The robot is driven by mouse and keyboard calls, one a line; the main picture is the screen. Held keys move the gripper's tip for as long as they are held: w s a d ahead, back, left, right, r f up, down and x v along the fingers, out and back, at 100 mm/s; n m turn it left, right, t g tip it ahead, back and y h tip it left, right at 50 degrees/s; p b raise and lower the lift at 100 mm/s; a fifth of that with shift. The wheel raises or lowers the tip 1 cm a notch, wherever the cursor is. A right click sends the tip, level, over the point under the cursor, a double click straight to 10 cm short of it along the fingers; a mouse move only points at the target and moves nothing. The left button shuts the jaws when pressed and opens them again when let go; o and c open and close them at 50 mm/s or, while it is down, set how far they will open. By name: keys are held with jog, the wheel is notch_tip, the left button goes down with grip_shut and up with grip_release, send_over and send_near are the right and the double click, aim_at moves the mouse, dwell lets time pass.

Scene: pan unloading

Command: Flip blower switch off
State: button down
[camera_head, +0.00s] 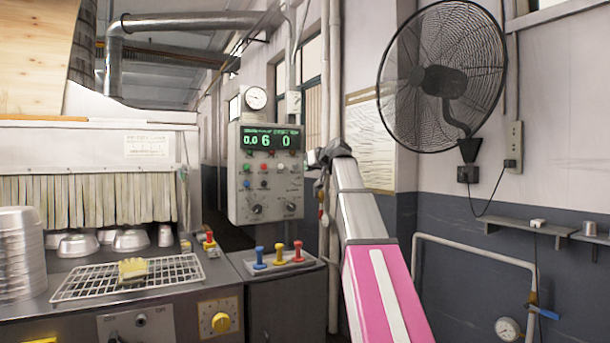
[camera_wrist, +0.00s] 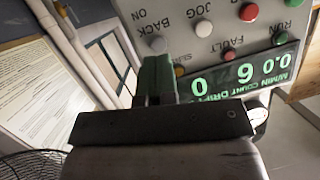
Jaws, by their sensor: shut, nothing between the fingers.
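A grey control box (camera_head: 265,180) hangs in the middle of the head view. It has a green display reading 0.0, 6 and 0, several coloured buttons, and two dark rotary knobs low on its face. No label that I can read says blower, so I cannot tell which control is the blower switch. My gripper (camera_head: 318,157) is just right of the box, partly blurred into my wrist. In the wrist view my gripper (camera_wrist: 157,75) is shut and empty, in front of the upside-down panel (camera_wrist: 190,15) near its BACK ON, SILENCE and FAULT labels.
Below the box stand blue, yellow and red levers (camera_head: 279,256). Left is a machine top with a wire rack (camera_head: 130,278), a yellow glove (camera_head: 132,269) and stacked pans (camera_head: 17,255). A yellow knob (camera_head: 220,322) is on its front. A wall fan (camera_head: 440,80) is at right.

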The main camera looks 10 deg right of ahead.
jog(key=v, duration=0.7)
jog(key=shift+r, duration=0.15)
